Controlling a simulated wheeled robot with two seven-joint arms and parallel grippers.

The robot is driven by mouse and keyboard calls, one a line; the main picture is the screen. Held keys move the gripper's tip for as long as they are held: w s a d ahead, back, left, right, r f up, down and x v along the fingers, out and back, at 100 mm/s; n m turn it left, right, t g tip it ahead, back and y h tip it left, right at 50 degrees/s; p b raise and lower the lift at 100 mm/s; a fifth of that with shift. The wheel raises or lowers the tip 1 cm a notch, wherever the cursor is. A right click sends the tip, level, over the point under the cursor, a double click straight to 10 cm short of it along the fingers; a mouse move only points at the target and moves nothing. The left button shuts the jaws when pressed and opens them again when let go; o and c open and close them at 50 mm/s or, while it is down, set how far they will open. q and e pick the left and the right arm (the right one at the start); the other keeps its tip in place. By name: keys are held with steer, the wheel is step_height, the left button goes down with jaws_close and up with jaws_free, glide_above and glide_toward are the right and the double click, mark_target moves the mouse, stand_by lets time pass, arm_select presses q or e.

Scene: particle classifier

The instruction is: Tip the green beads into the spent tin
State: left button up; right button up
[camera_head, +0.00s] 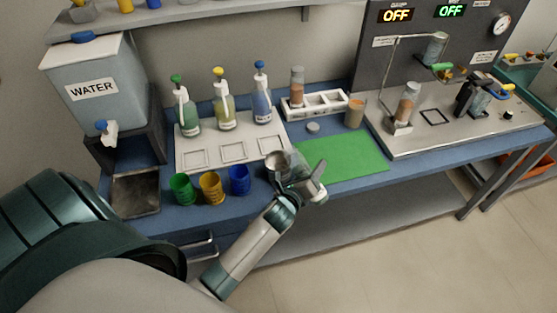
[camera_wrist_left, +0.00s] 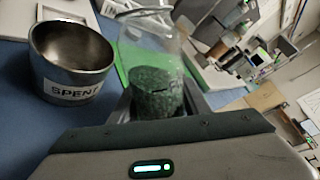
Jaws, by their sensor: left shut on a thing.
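The spent tin (camera_wrist_left: 72,65) is a metal cup labelled SPENT, at the left of the left wrist view. It also shows in the head view (camera_head: 275,160), on the blue bench left of the green mat. My left gripper (camera_head: 303,178) is shut on a clear jar (camera_wrist_left: 148,45) with dark green beads (camera_wrist_left: 155,92) at its bottom. The jar is just right of the tin, and a gap shows between them in the left wrist view. The tin looks empty inside, though its bottom is partly hidden. My right gripper is out of view.
Green, yellow and blue cups (camera_head: 211,187) stand left of the tin. Behind are pump bottles (camera_head: 224,112) on a white tray and a white rack (camera_head: 318,105) with a jar. The green mat (camera_head: 345,157) is clear. An apparatus (camera_head: 435,110) stands at right.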

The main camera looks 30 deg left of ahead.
arm_select(q)
steer(key=shift+d+f+n+h, duration=0.3)
steer(key=shift+d+f+n, duration=0.1)
steer(key=shift+n, duration=0.1)
stand_by(0.4)
steer(key=shift+s+d+n+g+h, duration=0.1)
steer(key=shift+d+n+g+h, duration=0.25)
steer(key=shift+n, duration=0.25)
stand_by(0.5)
steer(key=shift+d+r+n+h, duration=0.25)
steer(key=shift+r+n+h, duration=0.1)
steer(key=shift+r+n, duration=0.35)
stand_by(0.4)
steer(key=shift+r, duration=0.15)
steer(key=shift+a+r+p, duration=0.1)
steer(key=shift+r+p, duration=0.1)
steer(key=shift+p, duration=0.35)
steer(key=shift+a+r+n+h+p, duration=0.3)
steer(key=shift+r+n+h+p, duration=0.25)
steer(key=shift+p, duration=0.4)
steer(key=shift+r+n+g+h+p, duration=0.3)
steer(key=shift+r+n+p, duration=0.25)
steer(key=shift+r+p, duration=0.4)
steer(key=shift+r+n+h+p, duration=0.25)
steer(key=shift+r+n+p, duration=0.15)
steer(key=shift+p, duration=0.2)
steer(key=shift+r+n+h+p, duration=0.3)
steer(key=shift+r+p, duration=0.05)
